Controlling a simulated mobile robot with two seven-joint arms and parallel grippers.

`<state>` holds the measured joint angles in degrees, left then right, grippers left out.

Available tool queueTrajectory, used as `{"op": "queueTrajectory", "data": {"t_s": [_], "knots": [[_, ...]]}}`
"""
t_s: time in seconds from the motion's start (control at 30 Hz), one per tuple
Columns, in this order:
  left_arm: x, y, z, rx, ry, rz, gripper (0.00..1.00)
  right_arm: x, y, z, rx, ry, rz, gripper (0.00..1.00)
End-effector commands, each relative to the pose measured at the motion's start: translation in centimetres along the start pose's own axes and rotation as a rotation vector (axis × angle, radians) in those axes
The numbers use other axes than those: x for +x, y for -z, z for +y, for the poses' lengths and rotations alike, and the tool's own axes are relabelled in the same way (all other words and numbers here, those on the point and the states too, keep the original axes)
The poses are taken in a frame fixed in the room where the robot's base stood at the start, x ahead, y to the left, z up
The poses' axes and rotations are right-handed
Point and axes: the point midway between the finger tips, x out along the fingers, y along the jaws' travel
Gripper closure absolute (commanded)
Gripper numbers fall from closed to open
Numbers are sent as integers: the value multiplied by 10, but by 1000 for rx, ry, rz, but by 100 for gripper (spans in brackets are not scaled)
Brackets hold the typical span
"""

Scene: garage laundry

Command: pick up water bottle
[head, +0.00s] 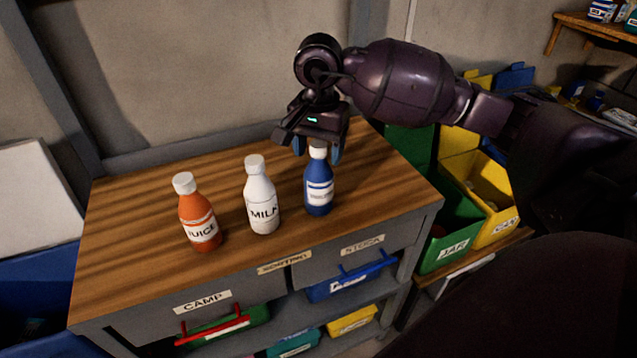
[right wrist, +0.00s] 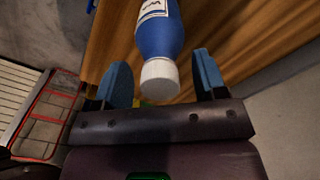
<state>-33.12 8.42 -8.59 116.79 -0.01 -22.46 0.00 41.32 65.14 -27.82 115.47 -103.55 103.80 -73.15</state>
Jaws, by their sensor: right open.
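The blue bottle (head: 318,190) with a white cap and a white label stands upright at the right of the wooden cabinet top. Its label is too small to read fully; a "W" shows in the right wrist view, where the bottle (right wrist: 157,38) has its cap between the fingertips. My right gripper (head: 318,150) is at the cap in the head view, pointing down over the bottle. In the right wrist view the gripper (right wrist: 160,82) is open, with a blue finger on each side of the cap and gaps beside it. My left gripper is not in view.
A white milk bottle (head: 261,197) and an orange juice bottle (head: 197,215) stand left of the blue bottle on the cabinet top (head: 130,220). Green and yellow bins (head: 485,190) sit right of the cabinet. A wall (head: 200,70) stands behind.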

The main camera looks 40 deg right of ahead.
Motion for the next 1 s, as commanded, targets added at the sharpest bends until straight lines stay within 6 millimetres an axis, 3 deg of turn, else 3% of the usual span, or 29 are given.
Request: {"op": "queueTrajectory", "data": {"t_s": [0.13,0.57,1.0], "knots": [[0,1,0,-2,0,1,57,0,0,0,0,0,0,35],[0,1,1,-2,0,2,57,-1,0,0,0,0,0,100],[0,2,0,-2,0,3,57,-6,0,0,0,3,2,100]]}}
